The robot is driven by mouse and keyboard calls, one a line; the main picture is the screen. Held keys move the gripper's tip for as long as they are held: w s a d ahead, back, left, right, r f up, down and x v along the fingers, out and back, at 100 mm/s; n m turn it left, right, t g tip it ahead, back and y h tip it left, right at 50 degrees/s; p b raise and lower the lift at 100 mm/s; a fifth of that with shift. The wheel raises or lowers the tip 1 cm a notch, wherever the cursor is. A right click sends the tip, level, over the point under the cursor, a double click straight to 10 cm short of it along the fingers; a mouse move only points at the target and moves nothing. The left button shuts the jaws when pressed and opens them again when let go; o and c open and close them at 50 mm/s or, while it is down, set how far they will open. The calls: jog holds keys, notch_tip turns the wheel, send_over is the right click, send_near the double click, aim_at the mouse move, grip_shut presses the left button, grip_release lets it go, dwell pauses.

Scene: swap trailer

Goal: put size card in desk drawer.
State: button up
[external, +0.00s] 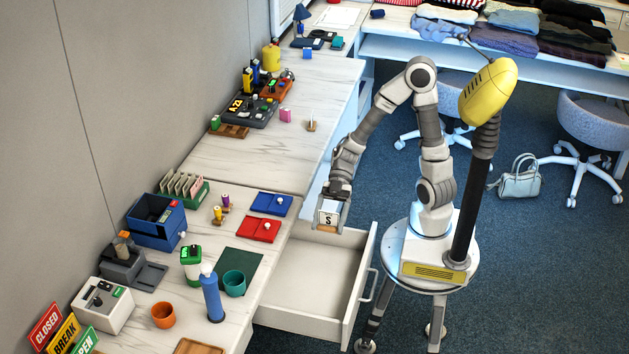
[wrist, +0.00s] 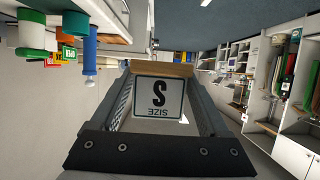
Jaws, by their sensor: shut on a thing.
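The wrist view shows the two fingers (wrist: 160,98) on either side of the card. The desk drawer (external: 312,287) is pulled out from the desk, and its visible floor is empty. I cannot tell the exact height of the card above the drawer.
The space above the drawer floor is clear.

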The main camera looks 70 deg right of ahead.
send_over(326, 292)
notch_tip(326, 292, down, 17)
notch_tip(326, 292, down, 9)
jog(key=b, duration=0.3)
jog(key=shift+d+b, duration=0.1)
jog(key=shift+b, duration=0.25)
jog(key=shift+r, duration=0.1)
dwell(0.3)
